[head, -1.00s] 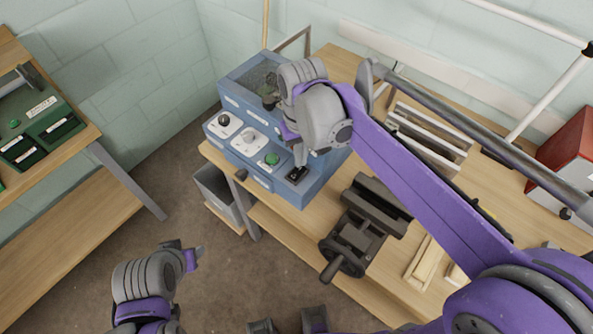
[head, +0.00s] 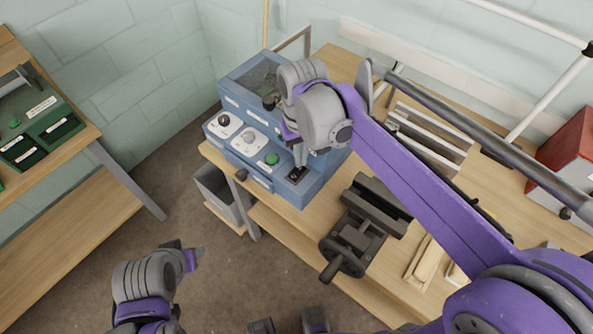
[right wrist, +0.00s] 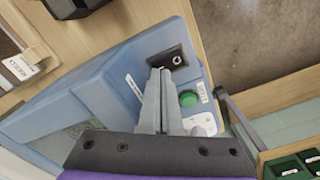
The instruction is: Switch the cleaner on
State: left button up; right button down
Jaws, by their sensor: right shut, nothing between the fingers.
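The cleaner is a blue box-shaped machine (head: 315,190) at the left end of the wooden workbench; it also shows in the right wrist view (right wrist: 115,95). Its sloped front has a black switch plate (head: 296,176) at the near right corner, which shows in the right wrist view (right wrist: 173,57) with a small light mark on it. A green button (head: 271,159) sits beside it. My right gripper (head: 299,170) is shut and empty, fingertips at the edge of the switch plate; contact cannot be told. My left gripper (head: 190,258) is low over the floor, its jaws unclear.
Two dials on white plates (head: 223,120) lie further along the panel. A dark vise (head: 350,235) stands on the bench (head: 395,270) right of the machine. A grey bin (head: 212,190) is below. A second bench with a green box (head: 40,125) stands left, with open floor between.

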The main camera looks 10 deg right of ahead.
aim_at(300, 169)
pick_arm(q)
jog(key=shift+s+f+b, duration=0.2)
jog(key=shift+f+b, duration=0.35)
jog(key=shift+f, duration=0.1)
pick_arm(e)
jog(key=shift+f, duration=0.95)
pick_arm(q)
jog(key=shift+r, duration=0.1)
pick_arm(e)
jog(key=shift+r, duration=0.1)
jog(key=shift+r+p, duration=2.05)
jog(key=shift+r, duration=1.4)
pick_arm(q)
jog(key=r, duration=0.1)
jog(key=w+r, duration=0.1)
jog(key=r, duration=0.1)
jog(key=w+r, duration=0.1)
jog(key=r, duration=0.1)
jog(key=shift+r, duration=0.15)
pick_arm(e)
jog(key=shift+f, duration=0.1)
